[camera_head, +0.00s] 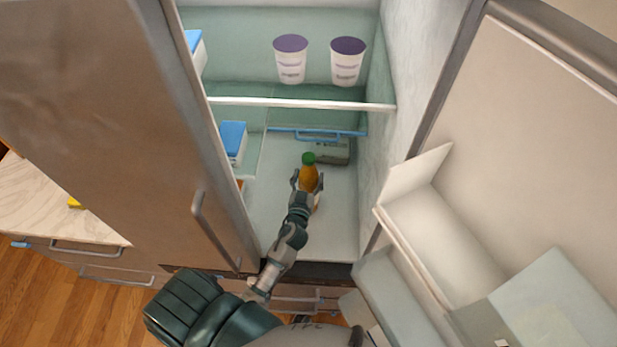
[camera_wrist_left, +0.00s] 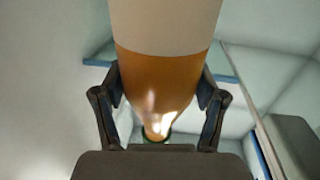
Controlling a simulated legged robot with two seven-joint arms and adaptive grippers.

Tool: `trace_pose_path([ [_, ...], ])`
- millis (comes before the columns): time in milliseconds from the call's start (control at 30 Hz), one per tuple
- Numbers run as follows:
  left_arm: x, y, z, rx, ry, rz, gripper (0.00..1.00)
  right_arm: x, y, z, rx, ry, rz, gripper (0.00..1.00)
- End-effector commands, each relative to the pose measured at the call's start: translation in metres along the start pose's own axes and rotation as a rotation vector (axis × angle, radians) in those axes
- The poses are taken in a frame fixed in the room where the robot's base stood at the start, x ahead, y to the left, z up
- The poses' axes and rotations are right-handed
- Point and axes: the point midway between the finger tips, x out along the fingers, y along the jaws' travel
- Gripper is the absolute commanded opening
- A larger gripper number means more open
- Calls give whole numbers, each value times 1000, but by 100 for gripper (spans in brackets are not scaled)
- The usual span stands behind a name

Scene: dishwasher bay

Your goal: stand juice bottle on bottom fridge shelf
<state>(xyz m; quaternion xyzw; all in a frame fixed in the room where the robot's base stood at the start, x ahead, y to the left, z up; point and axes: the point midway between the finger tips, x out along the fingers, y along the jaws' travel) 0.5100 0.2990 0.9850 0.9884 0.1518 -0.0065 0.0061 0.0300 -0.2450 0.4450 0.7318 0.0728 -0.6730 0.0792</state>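The juice bottle (camera_head: 309,176) is orange with a green cap and a pale label. It is in the lower fridge compartment, cap up, over the bottom shelf (camera_head: 338,215); whether its base touches the shelf is hidden. My left gripper (camera_head: 308,183) reaches in from the front, with a finger on each side of the bottle. In the left wrist view, the bottle (camera_wrist_left: 158,75) fills the space between the fingers (camera_wrist_left: 161,100), which appear to press on its sides. My right gripper is not in view.
A grey-green box (camera_head: 332,151) lies behind the bottle. A blue-lidded container (camera_head: 232,140) is at the left. Two purple-lidded cups (camera_head: 290,60) (camera_head: 347,62) stand above the white-edged shelf (camera_head: 300,103). The open door with bins (camera_head: 440,235) is at right.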

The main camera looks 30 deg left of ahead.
Motion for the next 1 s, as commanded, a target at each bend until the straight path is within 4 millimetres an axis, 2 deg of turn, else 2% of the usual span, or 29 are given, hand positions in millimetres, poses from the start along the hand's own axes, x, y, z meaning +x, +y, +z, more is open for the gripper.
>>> trace_pose_path([
  [33, 0, 0, 0, 0, 0, 0, 85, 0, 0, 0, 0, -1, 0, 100],
  [67, 0, 0, 0, 0, 0, 0, 93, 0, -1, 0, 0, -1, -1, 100],
  [100, 0, 0, 0, 0, 0, 0, 96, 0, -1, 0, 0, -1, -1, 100],
  [467, -2, 0, 0, -1, -1, 0, 96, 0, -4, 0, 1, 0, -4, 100],
  [567, -14, 0, 2, -3, -2, 1, 96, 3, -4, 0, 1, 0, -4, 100],
  [900, -88, 0, 3, -3, -3, -1, 96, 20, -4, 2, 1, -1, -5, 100],
  [1000, -104, 0, 3, -3, -3, -1, 96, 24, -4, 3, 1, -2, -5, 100],
])
